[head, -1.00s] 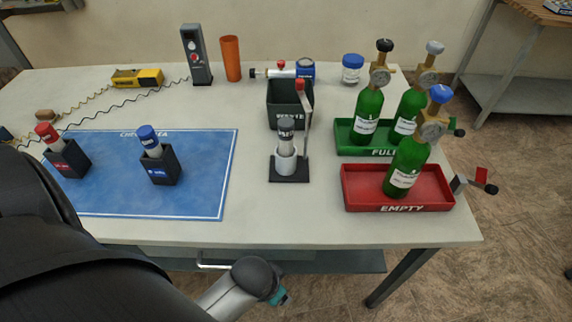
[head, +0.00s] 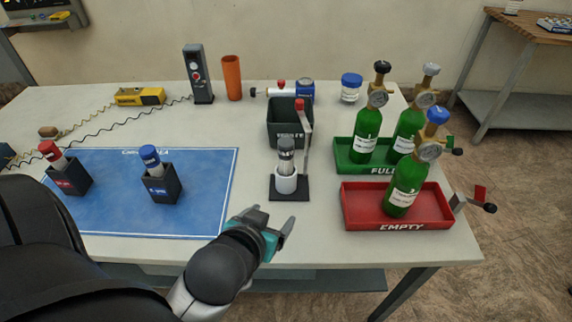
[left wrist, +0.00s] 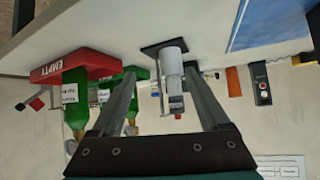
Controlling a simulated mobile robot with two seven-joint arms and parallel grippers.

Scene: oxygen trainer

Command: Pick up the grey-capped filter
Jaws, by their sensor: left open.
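The grey-capped filter (head: 286,148) stands upright in a white cup (head: 286,184) on a black base plate (head: 289,194), near the middle of the table. A lever arm with a red top rises beside it. My left gripper (head: 270,219) is open and empty, at the table's front edge, in front of the stand and apart from it. In the left wrist view the picture is upside down, and the filter (left wrist: 175,103) shows between the open fingers (left wrist: 162,76), farther away. My right gripper is not in view.
A dark bin (head: 283,124) stands behind the filter. A red tray (head: 352,211) and a green tray (head: 346,160) with green cylinders are at the right. On the blue mat (head: 215,185) are a red-capped filter (head: 53,154) and a blue-capped filter (head: 150,158) in black holders.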

